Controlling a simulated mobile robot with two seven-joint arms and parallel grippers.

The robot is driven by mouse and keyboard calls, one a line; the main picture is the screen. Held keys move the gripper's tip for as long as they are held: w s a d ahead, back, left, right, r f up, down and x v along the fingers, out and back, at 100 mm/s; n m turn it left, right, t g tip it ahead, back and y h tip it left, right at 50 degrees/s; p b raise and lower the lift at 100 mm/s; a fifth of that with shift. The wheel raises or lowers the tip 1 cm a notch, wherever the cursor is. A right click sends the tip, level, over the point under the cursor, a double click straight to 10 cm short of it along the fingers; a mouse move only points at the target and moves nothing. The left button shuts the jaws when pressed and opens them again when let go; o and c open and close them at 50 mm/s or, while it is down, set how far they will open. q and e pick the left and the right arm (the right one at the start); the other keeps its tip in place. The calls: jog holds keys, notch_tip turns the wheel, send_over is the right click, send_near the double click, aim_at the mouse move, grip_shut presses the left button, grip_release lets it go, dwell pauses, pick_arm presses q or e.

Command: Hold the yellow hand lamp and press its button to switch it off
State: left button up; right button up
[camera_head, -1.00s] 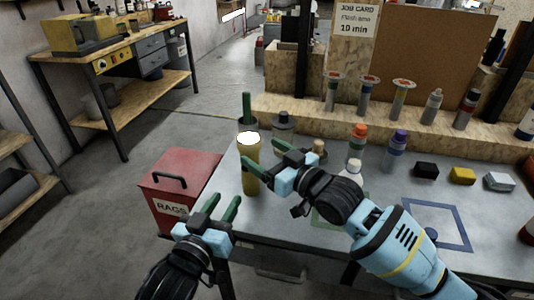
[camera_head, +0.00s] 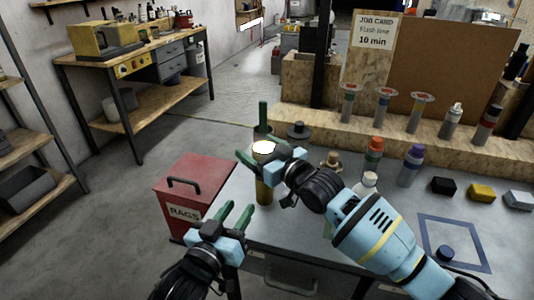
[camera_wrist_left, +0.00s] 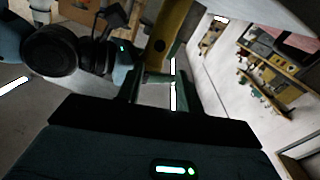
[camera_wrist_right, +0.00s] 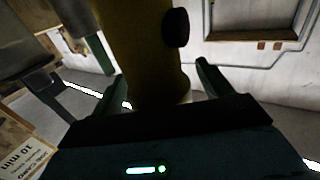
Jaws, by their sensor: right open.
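The yellow hand lamp (camera_head: 264,190) stands upright near the table's left edge, its top glowing white. My right gripper (camera_head: 257,148) is open at the lamp's upper part. In the right wrist view the lamp (camera_wrist_right: 140,45) stands between the spread fingers, with a dark round button (camera_wrist_right: 176,27) on its side. I cannot tell whether the fingers touch it. My left gripper (camera_head: 237,214) is open and empty, lower and left of the lamp, apart from it. The left wrist view shows the lamp's yellow body (camera_wrist_left: 170,35) beyond the fingers.
A green-topped item (camera_head: 263,114) stands just behind the lamp. A red rags bin (camera_head: 190,195) is beside the table on the left. Orange-capped (camera_head: 373,152) and purple-capped (camera_head: 412,165) bottles stand to the right. A wooden shelf ledge (camera_head: 330,122) runs behind.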

jog(key=shift+w+a, duration=0.1)
jog(key=shift+w, duration=0.05)
pick_arm(q)
jog(key=shift+c, duration=0.3)
pick_arm(e)
jog(key=c, duration=1.2)
pick_arm(q)
grip_shut()
pick_arm(e)
jog(key=shift+o, duration=0.2)
dwell(0.5)
